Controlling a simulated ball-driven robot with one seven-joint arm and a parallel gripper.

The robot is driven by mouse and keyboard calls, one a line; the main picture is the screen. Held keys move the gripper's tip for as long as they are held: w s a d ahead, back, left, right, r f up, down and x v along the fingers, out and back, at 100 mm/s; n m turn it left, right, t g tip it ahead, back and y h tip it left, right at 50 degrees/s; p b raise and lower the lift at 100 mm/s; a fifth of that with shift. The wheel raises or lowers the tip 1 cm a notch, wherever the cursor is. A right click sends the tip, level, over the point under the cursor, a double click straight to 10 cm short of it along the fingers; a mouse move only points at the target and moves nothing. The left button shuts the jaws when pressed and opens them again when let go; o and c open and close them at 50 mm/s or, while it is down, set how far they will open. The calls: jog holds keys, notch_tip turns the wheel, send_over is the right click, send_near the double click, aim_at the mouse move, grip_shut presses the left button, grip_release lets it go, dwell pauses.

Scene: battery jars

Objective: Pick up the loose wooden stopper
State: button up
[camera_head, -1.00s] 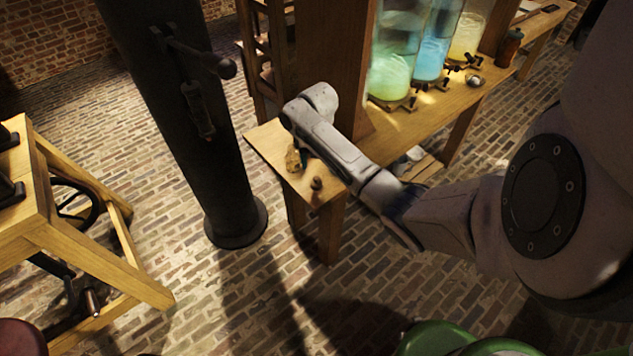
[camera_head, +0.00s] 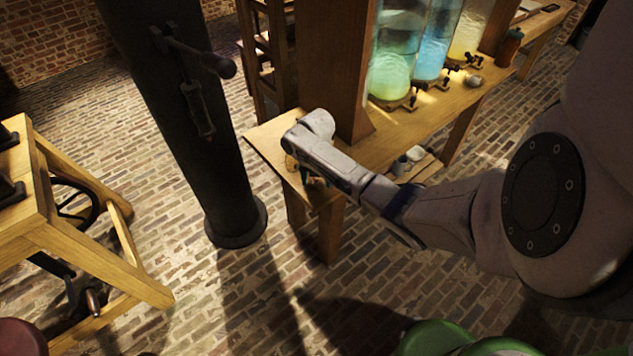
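My gripper (camera_head: 309,181) is low over the near left end of the long wooden table (camera_head: 262,142), pointing down. Its fingers are small, dark and mostly hidden under my wrist, so I cannot tell whether they are open or shut. A small tan piece (camera_head: 290,162) shows just left of my gripper on the tabletop, partly covered by my wrist. The small brown knob-like thing, possibly the loose wooden stopper, is hidden or merged with the dark fingers, and I cannot tell whether they touch it.
Glass jars with green (camera_head: 390,75), blue (camera_head: 431,62) and yellow (camera_head: 467,40) liquid and taps stand farther along the table. A wooden post (camera_head: 335,70) rises behind my wrist. A dark column (camera_head: 185,120) stands left of the table. Small cups (camera_head: 415,153) sit low beside it.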

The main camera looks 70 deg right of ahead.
jog(key=c, duration=1)
jog(key=shift+o, duration=0.2)
jog(key=shift+r, duration=0.1)
